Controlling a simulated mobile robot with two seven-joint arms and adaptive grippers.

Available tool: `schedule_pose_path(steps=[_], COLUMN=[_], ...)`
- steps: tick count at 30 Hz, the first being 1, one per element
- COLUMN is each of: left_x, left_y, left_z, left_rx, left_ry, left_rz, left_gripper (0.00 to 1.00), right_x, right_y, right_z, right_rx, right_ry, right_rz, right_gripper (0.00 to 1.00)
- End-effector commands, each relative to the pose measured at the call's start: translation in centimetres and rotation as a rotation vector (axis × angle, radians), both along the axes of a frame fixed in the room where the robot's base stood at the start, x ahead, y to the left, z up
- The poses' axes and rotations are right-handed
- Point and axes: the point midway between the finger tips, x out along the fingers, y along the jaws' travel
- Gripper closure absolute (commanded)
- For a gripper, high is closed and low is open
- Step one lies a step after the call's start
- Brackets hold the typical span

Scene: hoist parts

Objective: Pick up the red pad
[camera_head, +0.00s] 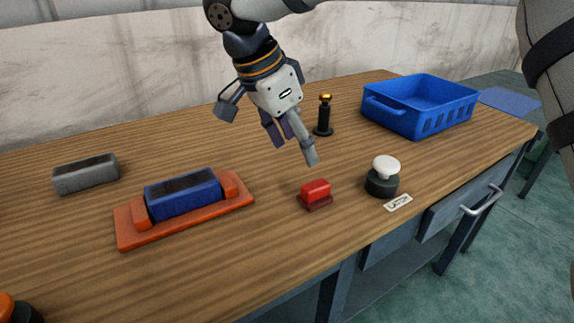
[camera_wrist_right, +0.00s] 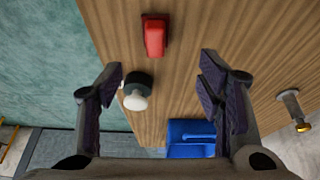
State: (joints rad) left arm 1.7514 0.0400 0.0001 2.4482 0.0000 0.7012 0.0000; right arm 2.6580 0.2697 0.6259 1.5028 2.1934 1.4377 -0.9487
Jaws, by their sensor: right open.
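The red pad (camera_head: 316,191) is a small red block on a darker red base, lying on the wooden table near its front edge. In the right wrist view the red pad (camera_wrist_right: 154,36) shows at the top, beyond the fingertips. My right gripper (camera_head: 292,146) hangs above the table, behind the pad and apart from it. In the right wrist view its two fingers (camera_wrist_right: 160,85) are spread wide with nothing between them. My left gripper is not in view.
A black knob with a white top (camera_head: 384,177) stands right of the pad, by a small label (camera_head: 398,203). A blue block (camera_head: 182,195) sits in an orange holder (camera_head: 130,231) at left. A grey block (camera_head: 86,174), a brass-topped post (camera_head: 324,116) and a blue crate (camera_head: 400,122) stand farther back.

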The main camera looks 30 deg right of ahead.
Motion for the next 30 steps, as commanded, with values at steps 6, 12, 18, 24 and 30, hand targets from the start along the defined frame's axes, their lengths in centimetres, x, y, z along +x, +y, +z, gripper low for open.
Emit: schedule_pose_path(steps=[6, 12, 18, 24, 30], left_x=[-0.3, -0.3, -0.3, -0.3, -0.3], left_y=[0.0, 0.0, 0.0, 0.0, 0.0], left_z=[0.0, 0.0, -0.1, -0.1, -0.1], left_rx=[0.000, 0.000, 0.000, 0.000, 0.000], left_ry=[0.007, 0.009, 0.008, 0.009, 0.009], left_rz=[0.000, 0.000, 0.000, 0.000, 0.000], left_gripper=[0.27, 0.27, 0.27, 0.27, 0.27], right_x=[0.0, 0.1, 0.4, 0.4, 0.4], right_y=[-1.3, -2.6, -4.1, -4.8, -4.8], right_z=[-3.0, -6.1, -9.4, -11.1, -11.0], right_rx=[-0.001, 0.000, -0.003, -0.001, -0.001], right_ry=[0.003, 0.001, 0.001, -0.003, -0.003], right_rz=[-0.002, 0.000, -0.002, -0.001, -0.002], right_gripper=[0.39, 0.39, 0.39, 0.39, 0.51])
